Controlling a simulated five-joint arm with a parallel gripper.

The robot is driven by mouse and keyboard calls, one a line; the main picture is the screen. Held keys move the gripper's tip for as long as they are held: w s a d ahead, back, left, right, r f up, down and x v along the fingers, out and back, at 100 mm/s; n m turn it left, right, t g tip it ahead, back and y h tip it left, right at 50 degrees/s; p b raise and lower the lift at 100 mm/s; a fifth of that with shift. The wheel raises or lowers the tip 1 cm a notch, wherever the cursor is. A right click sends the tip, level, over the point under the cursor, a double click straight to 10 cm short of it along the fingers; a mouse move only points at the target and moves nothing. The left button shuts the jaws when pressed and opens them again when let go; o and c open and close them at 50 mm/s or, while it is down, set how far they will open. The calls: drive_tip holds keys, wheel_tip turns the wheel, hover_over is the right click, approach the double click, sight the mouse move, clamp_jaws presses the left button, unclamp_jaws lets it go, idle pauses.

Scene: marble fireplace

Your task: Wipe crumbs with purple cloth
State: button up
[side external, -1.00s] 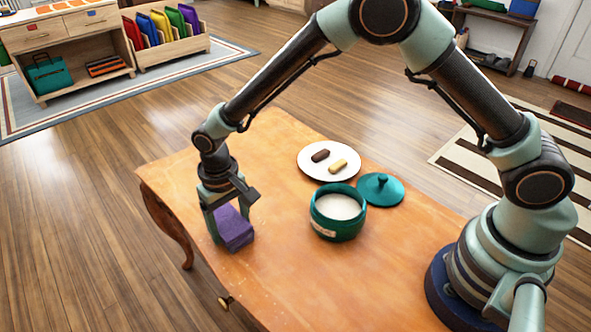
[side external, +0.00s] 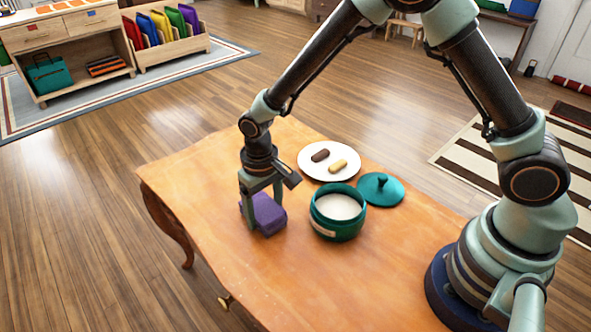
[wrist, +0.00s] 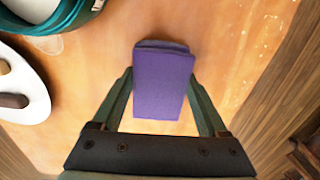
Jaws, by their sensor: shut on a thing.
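The purple cloth (side external: 268,214) is a folded block on the wooden table, just left of the green jar. My gripper (side external: 262,216) points down over it, with its fingers on either side, shut on it. In the wrist view the cloth (wrist: 163,85) sits between the two fingers of my gripper (wrist: 160,82). Small pale crumbs (wrist: 263,42) are scattered on the tabletop to the right of the cloth in the wrist view. I cannot make out the crumbs clearly in the side view. Whether any lie under the cloth is hidden.
The open green jar (side external: 337,228), full of white contents, stands close right of the cloth. Its lid (side external: 380,188) lies behind it. A white plate (side external: 312,172) with a dark and a pale biscuit is at the back. The table's front (side external: 300,290) is clear.

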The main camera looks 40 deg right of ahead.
sight(241, 244)
drive_tip(key=shift+s, duration=0.5)
drive_tip(key=shift+s+a, duration=0.15)
drive_tip(key=shift+a, duration=3.6)
drive_tip(key=shift+d, duration=3.85)
drive_tip(key=shift+a+r, duration=0.1)
drive_tip(key=shift+r, duration=3.95)
